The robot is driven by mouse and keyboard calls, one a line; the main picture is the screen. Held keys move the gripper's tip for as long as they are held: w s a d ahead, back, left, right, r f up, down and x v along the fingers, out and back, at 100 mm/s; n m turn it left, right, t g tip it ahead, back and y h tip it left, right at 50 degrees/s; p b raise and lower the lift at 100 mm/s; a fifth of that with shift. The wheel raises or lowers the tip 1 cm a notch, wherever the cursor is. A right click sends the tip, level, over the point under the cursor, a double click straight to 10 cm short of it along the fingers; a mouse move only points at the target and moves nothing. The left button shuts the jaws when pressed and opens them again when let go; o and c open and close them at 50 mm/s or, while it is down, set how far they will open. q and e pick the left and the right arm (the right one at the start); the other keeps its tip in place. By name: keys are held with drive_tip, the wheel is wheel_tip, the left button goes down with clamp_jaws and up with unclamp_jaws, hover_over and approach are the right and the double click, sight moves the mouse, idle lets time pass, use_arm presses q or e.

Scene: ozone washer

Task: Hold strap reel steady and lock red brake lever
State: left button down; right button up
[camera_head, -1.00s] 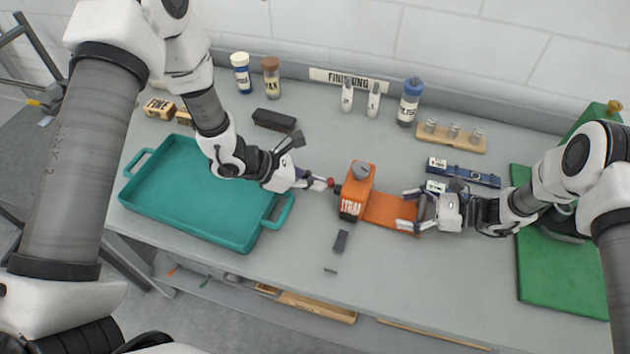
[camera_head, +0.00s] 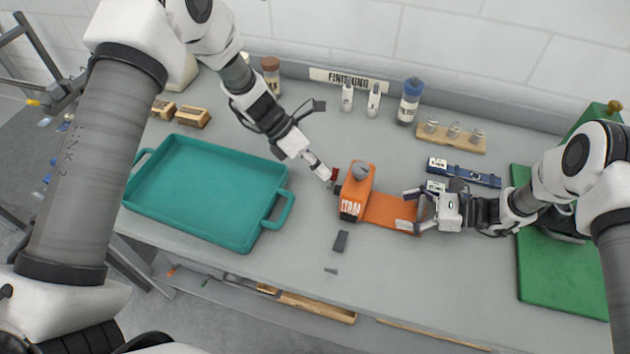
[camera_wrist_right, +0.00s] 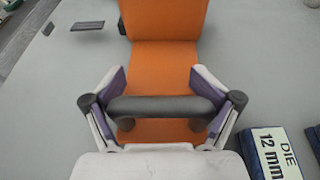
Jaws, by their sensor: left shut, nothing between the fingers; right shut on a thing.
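The orange strap reel (camera_head: 358,182) stands on the bench, with an orange base plate (camera_head: 385,210) reaching right; both show in the right wrist view (camera_wrist_right: 165,20). The small red brake lever (camera_head: 335,174) is on the reel's left side and looks raised. My left gripper (camera_head: 327,178) is shut and empty, its tips slanting down close beside the lever; I cannot tell whether they touch. My right gripper (camera_head: 409,209) is shut on the dark grey handle bar (camera_wrist_right: 160,107) above the plate's right end. The bar lies between its fingers in the wrist view.
A teal tray (camera_head: 190,238) lies left of the reel. A dark block (camera_head: 341,242) lies in front of it. Blue die boxes (camera_head: 480,177) and a green mat (camera_head: 560,280) are on the right. Bottles (camera_head: 410,100) stand at the back.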

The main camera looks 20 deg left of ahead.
use_arm(q)
drive_tip(key=shift+r, duration=0.8)
drive_tip(key=w+a+f+v, duration=0.1)
drive_tip(key=v, duration=1.2)
drive_tip(key=shift+w+f, duration=0.15)
drive_tip(key=shift+w, duration=0.15)
use_arm(e)
drive_tip(key=o, duration=0.7)
